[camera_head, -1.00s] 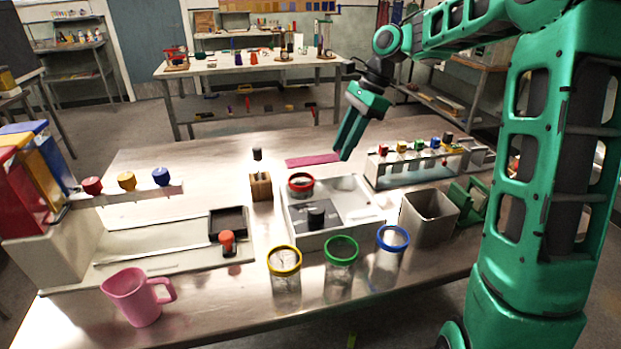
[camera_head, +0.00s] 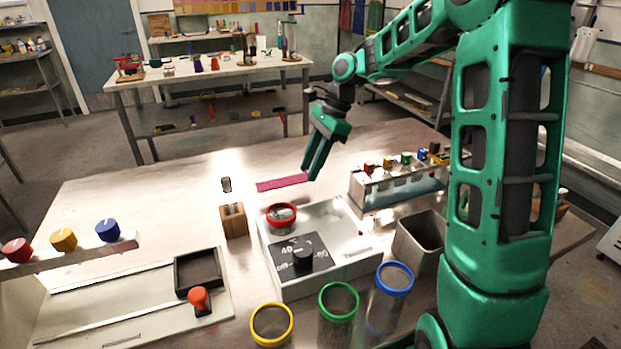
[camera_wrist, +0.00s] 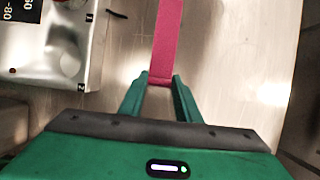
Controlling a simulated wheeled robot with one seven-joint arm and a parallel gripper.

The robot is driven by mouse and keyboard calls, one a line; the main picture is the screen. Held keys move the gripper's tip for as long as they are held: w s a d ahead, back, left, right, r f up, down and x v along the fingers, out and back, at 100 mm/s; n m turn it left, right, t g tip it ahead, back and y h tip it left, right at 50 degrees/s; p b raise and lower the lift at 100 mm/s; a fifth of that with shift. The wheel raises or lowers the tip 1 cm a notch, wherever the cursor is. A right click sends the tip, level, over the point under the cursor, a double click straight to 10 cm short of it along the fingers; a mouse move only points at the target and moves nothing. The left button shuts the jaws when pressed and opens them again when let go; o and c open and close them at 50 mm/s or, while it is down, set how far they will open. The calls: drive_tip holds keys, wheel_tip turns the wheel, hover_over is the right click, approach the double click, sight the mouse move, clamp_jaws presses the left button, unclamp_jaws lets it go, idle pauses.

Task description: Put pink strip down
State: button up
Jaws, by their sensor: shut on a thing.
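The pink strip (camera_head: 281,183) is a flat, narrow bar behind the white tray, level and close to the table; whether it touches the surface I cannot tell. In the wrist view the strip (camera_wrist: 166,40) runs straight away from between my fingers. My gripper (camera_head: 312,179) reaches down at a slant to the strip's right end. The wrist view shows my gripper (camera_wrist: 160,82) shut on the near end of the strip, one green finger on each side.
A white tray (camera_head: 357,265) with a red-rimmed jar (camera_head: 281,214) and a dark knob stands in front of the strip. A wooden block (camera_head: 234,220) is left of the tray. A rack (camera_head: 398,187) with colored caps stands right.

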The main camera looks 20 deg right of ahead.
drive_tip(key=shift+a+f, duration=0.1)
drive_tip(key=shift+f, duration=1.7)
drive_tip(key=shift+f, duration=0.15)
drive_tip(key=o, duration=1.1)
